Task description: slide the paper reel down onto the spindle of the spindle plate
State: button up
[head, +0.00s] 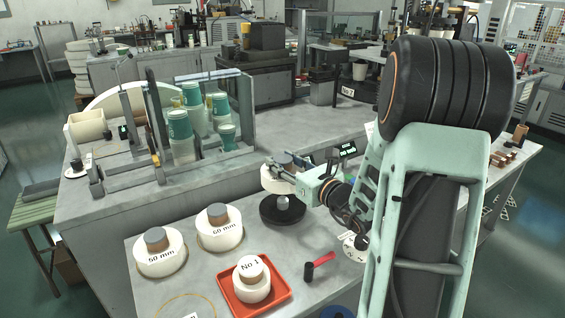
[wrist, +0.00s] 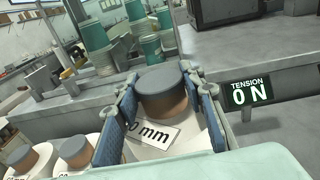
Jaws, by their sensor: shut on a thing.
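My gripper (head: 292,172) is shut on the brown, grey-topped core of a white paper reel (head: 272,182). In the wrist view the two blue-padded fingers (wrist: 168,100) press on either side of the core, and the reel (wrist: 180,147) bears a label ending in "0 mm", its first part hidden. The spindle plate (head: 269,216) is a black disc on the table. Its short grey spindle (head: 283,202) shows just below the reel, so the reel is held above it. Exact alignment cannot be told. The spindle is hidden in the wrist view.
A 60 mm reel (head: 232,240) and a 50 mm reel (head: 172,267) stand at the left. A red tray (head: 236,300) holds a white piece marked "No 1". A red-and-black tool (head: 322,260) lies nearby. A tension display (wrist: 248,93) reads 0 N.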

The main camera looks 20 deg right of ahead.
jog(key=b, duration=0.4)
send_over(283, 197)
jog(key=shift+f, duration=2.25)
jog(key=shift+f+b, duration=2.15)
jog(key=shift+b, duration=0.3)
jog(key=o, duration=2)
jog(key=shift+f, duration=0.1)
jog(key=shift+r+p, duration=2.9)
jog(key=shift+r, duration=1.2)
jog(key=shift+a, duration=0.1)
